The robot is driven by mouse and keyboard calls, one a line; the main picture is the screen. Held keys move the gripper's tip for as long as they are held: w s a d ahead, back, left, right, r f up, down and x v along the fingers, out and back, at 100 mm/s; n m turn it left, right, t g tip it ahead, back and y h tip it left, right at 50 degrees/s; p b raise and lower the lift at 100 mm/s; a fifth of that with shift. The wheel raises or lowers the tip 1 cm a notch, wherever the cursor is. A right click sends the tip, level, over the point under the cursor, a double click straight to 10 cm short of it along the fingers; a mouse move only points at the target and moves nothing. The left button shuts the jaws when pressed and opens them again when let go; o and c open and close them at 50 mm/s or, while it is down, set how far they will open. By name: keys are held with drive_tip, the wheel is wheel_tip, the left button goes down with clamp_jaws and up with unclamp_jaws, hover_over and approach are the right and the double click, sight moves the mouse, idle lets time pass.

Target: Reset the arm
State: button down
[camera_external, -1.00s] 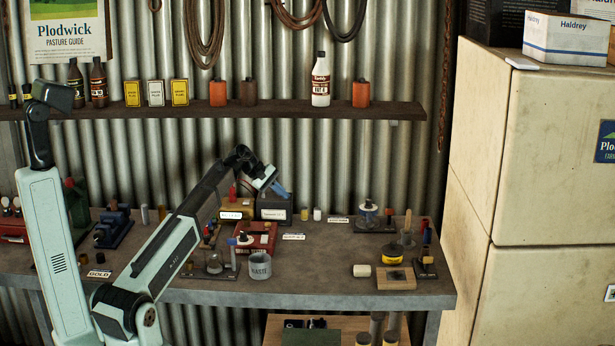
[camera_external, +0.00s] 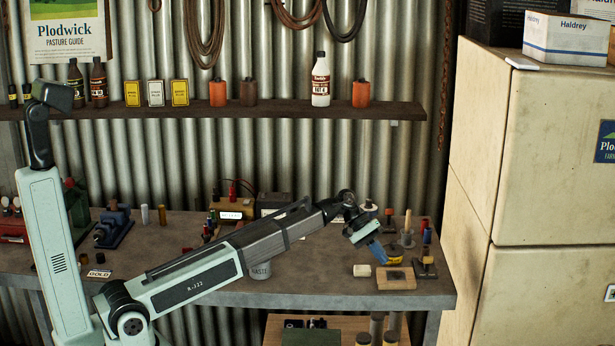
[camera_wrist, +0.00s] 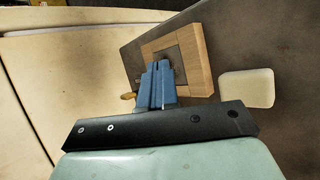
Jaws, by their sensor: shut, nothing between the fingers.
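My arm reaches across the bench to the right side in the external view. My gripper (camera_external: 380,255) has blue fingers pointing down and to the right, in front of the yellow tin. The fingers are shut and empty. In the wrist view my gripper (camera_wrist: 157,68) shows its fingers together over a wooden block with a dark square inset (camera_wrist: 202,62). I cannot tell how high they are above it.
The wooden block (camera_external: 397,283) lies near the bench's front right. A cream block (camera_external: 362,270) is left of it. A dark stamp-like tool (camera_external: 425,268) is to the right. A tall cream cabinet (camera_external: 530,150) stands right of the bench.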

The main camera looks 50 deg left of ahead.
drive_tip(key=s+d+f+m+g, duration=0.2)
drive_tip(key=s+d, duration=0.3)
drive_tip(key=d, duration=0.5)
drive_tip(key=s+d+f+m+g, duration=0.15)
drive_tip(key=s+d, duration=0.35)
drive_tip(key=d, duration=0.6)
drive_tip(key=s+d+f+m+y, duration=0.15)
drive_tip(key=s+f, duration=0.35)
drive_tip(key=f, duration=0.7)
drive_tip(key=s+a+f+n+y, duration=0.1)
drive_tip(key=s+a+f, duration=0.35)
drive_tip(key=f, duration=0.65)
drive_tip(key=s+a+f+n, duration=0.25)
drive_tip(key=a+f, duration=0.35)
drive_tip(key=f, duration=0.4)
drive_tip(key=s+a+f+y, duration=0.1)
drive_tip(key=s+a+f, duration=0.4)
drive_tip(key=f, duration=0.6)
drive_tip(key=s+a+f+n+g, duration=0.1)
drive_tip(key=s+a+f+g, duration=0.1)
drive_tip(key=s+a+f, duration=0.9)
drive_tip(key=s+a+r+m+g+y, duration=0.1)
drive_tip(key=s+a+m+y, duration=0.1)
drive_tip(key=s+a, duration=0.6)
drive_tip(key=s+a+r+m+g+y, duration=0.1)
drive_tip(key=s+a+m+y, duration=0.2)
drive_tip(key=s+a, duration=0.5)
drive_tip(key=a, duration=0.5)
drive_tip(key=shift+r+y, duration=0.25)
drive_tip(key=shift+y, duration=0.1)
